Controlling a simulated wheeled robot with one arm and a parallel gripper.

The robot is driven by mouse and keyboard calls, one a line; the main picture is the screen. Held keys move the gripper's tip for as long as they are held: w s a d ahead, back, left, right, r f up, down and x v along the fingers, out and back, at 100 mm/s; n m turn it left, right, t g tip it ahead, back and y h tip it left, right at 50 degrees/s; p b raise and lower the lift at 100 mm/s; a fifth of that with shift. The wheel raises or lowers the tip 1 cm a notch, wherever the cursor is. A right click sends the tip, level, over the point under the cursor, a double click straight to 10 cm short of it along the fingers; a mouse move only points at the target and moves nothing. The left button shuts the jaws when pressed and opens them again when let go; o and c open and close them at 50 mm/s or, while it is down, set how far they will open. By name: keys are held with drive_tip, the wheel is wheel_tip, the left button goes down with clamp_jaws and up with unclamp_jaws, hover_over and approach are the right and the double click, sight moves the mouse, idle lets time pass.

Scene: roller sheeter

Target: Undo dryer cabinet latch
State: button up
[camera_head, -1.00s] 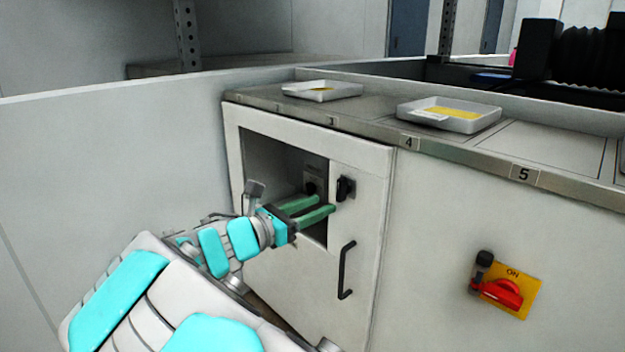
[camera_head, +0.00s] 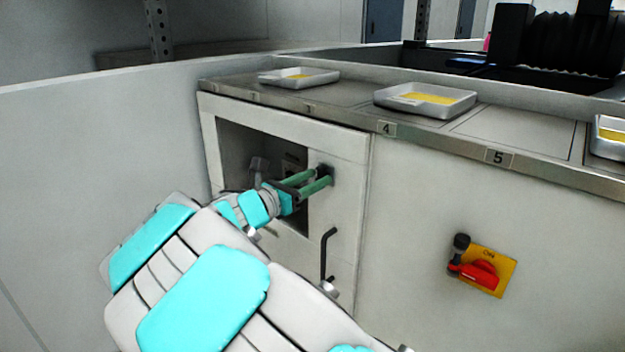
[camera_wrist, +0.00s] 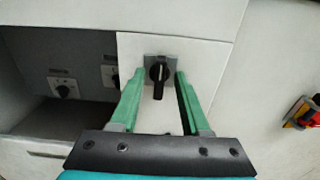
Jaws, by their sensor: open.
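The dryer cabinet latch is a black knob (camera_wrist: 158,74) on a grey plate on the cabinet's white front panel. Its handle points down in the wrist view. In the head view the latch (camera_head: 325,172) is partly hidden by my gripper (camera_head: 322,180). My gripper (camera_wrist: 155,80) is open, with its two green fingers on either side of the knob. A gap shows on each side, and I cannot tell whether either finger touches it.
Left of the latch is a recess with knobs (camera_wrist: 63,88). A red switch on a yellow plate (camera_head: 482,270) is on the panel to the right. Trays (camera_head: 425,99) stand on the counter (camera_head: 530,135). A white wall (camera_head: 90,170) bounds the left.

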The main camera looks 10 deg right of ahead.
clamp_jaws()
drive_tip(key=shift+m+b, duration=0.35)
drive_tip(key=shift+m, duration=0.05)
idle(0.4)
drive_tip(key=m+b, duration=0.4)
drive_tip(key=m, duration=0.1)
drive_tip(key=m+b, duration=0.5)
drive_tip(key=m, duration=0.1)
drive_tip(key=m+b, duration=0.5)
drive_tip(key=m, duration=0.1)
drive_tip(key=shift+s+d+f, duration=0.15)
drive_tip(key=shift+s+f, duration=0.05)
drive_tip(key=shift+f, duration=0.15)
drive_tip(key=shift+b, duration=0.3)
unclamp_jaws()
